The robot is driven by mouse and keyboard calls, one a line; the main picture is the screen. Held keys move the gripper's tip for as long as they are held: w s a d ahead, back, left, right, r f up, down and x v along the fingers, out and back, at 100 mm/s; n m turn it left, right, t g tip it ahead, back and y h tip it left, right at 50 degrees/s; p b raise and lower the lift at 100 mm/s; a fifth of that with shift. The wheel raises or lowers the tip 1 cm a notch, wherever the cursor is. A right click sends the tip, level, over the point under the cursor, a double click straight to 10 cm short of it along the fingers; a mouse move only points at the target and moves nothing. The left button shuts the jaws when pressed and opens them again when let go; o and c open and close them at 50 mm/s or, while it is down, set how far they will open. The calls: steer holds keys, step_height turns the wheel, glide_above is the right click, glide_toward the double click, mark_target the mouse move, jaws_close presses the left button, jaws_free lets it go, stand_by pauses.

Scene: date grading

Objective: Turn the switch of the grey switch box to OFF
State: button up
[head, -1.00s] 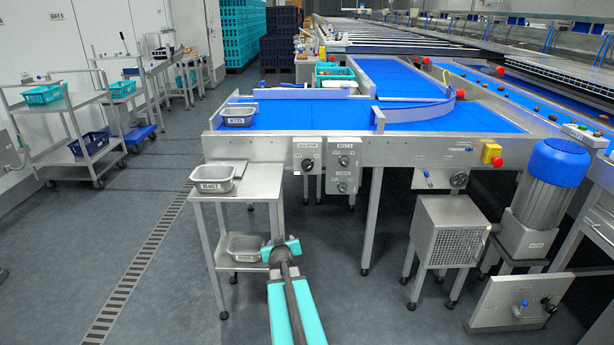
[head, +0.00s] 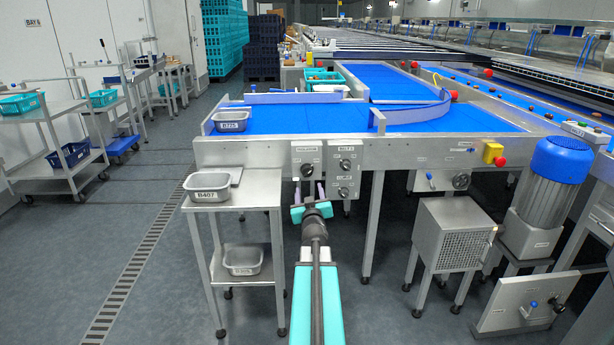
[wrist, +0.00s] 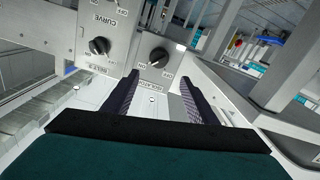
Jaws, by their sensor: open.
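The grey switch box (head: 296,151), labelled ISOLATOR, is fixed to the front side of the conveyor frame. Its dark round switch (head: 306,170) faces me. The wrist view shows the box inverted, with its black switch (wrist: 159,57) between OFF and ON marks; I cannot tell surely which mark it points to. My gripper (head: 310,187) is just below and in front of this box, fingers apart and empty. In the wrist view, the two dark fingers of my gripper (wrist: 160,82) reach towards the switch, one on either side of its line, apart from it.
A second grey panel with two dark knobs, labelled BELT 2 (head: 344,178), is close on the right of the switch box. A small steel table (head: 245,197) with a grey tub (head: 208,192) stands to the left. Conveyor legs stand to the right.

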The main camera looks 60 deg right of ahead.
mark_target(308, 174)
steer(key=shift+d, duration=0.15)
steer(key=shift+b+x, duration=0.6)
steer(key=shift+x, duration=6.25)
steer(key=shift+s, duration=0.1)
steer(key=c, duration=1.1)
steer(key=shift+o, duration=0.2)
